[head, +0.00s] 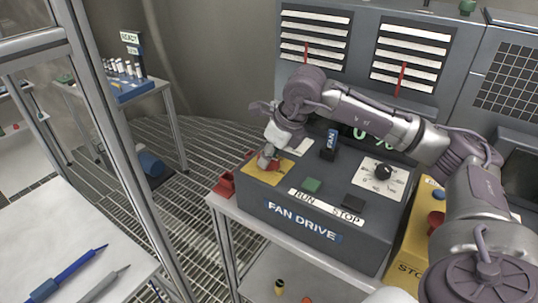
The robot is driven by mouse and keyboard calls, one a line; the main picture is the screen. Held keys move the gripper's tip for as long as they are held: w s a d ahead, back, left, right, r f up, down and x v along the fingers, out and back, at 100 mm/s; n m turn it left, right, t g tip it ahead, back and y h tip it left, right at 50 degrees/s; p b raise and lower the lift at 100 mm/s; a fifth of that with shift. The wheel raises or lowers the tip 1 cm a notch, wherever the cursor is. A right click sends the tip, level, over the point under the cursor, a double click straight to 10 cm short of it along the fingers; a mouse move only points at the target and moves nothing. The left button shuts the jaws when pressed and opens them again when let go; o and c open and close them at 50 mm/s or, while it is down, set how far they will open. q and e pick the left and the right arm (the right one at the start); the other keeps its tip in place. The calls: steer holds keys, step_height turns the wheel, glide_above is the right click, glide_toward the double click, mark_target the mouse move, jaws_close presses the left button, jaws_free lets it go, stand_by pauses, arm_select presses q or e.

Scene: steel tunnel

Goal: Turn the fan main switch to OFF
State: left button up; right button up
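The FAN DRIVE console (262,202) stands on a grey bench in the middle of the head view. On its left top corner is a yellow plate (287,176) with a red switch handle (272,166), partly covered by my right gripper. My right gripper (266,160) reaches in from the right and points down at this handle, with its fingertips at or on it. Whether the fingers are closed on the handle is too small to tell. A white label by the plate is partly hidden by my gripper. My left gripper is not in view.
The console also has a blue FAN tag (332,140), a green button (312,184), a black button (353,202) and a black dial knob (383,172). A display behind my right arm shows 0 %. A yellow STOP box (410,248) stands to the right.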

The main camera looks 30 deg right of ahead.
jaws_close()
steer(key=shift+n, duration=0.4)
steer(key=shift+f+n+y+b, duration=0.1)
steer(key=shift+n+y+b, duration=0.5)
steer(key=shift+n, duration=0.4)
steer(key=n+g, duration=0.1)
steer(key=n, duration=0.2)
steer(key=shift+w+d+n+y+b, duration=0.1)
steer(key=shift+n+y+b, duration=0.2)
steer(key=shift+y+b, duration=0.1)
steer(key=n+g, duration=0.1)
steer(key=n, duration=0.2)
steer(key=n+g, duration=0.1)
steer(key=n, duration=0.2)
steer(key=shift+g+y, duration=0.4)
steer(key=n+g, duration=0.1)
steer(key=n, duration=0.1)
steer(key=n+g, duration=0.1)
steer(key=n, duration=0.2)
steer(key=shift+w+n+h+b, duration=0.1)
steer(key=shift+n+h+b, duration=0.2)
